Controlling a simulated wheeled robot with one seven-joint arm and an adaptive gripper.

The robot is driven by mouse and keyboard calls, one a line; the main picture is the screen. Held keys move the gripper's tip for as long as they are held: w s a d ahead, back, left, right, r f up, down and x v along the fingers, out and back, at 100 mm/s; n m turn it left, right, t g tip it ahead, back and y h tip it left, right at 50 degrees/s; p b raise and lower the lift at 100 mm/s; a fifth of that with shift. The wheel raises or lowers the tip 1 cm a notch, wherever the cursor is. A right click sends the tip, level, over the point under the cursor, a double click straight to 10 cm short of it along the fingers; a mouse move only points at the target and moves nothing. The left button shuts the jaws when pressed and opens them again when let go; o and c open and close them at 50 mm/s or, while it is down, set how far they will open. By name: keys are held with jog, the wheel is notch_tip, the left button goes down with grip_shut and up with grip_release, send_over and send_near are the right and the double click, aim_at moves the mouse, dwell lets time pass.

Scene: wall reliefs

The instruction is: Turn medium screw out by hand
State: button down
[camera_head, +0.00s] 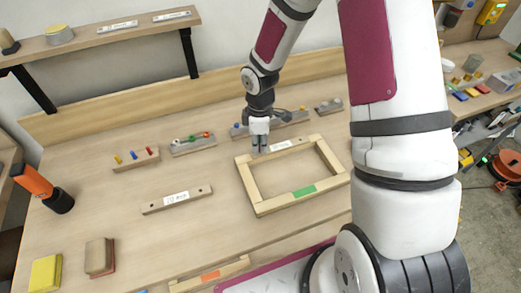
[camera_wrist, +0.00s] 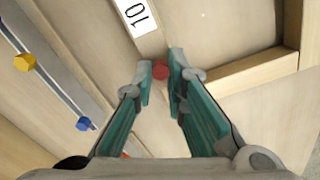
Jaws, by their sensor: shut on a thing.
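A red screw head (camera_wrist: 160,70), which I take for the medium screw, shows between my fingertips in the wrist view. My gripper (camera_wrist: 160,82) is shut on it, one teal finger on each side. In the head view my gripper (camera_head: 259,148) points down at the far left part of the wooden frame (camera_head: 250,184), and the screw is hidden there. The screw's shaft is hidden in both views. A white label (camera_wrist: 136,17) lies on the wood just beyond the fingertips.
A grey rail (camera_wrist: 52,82) with a yellow knob (camera_wrist: 25,62) and a blue knob (camera_wrist: 83,124) runs behind the frame. A small block with coloured pegs (camera_head: 137,159) and a labelled bar (camera_head: 177,199) lie left. An orange-black tool (camera_head: 42,188) stands at the far left.

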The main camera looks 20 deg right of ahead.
jog(key=c, duration=1.8)
grip_release()
jog(key=shift+c, duration=0.2)
jog(key=m, duration=0.5)
jog(key=shift+m, duration=0.4)
jog(key=m, duration=0.5)
jog(key=shift+m, duration=0.3)
jog(key=m, duration=0.5)
jog(key=shift+m+p, duration=0.3)
jog(key=shift+m, duration=0.1)
jog(key=m, duration=0.6)
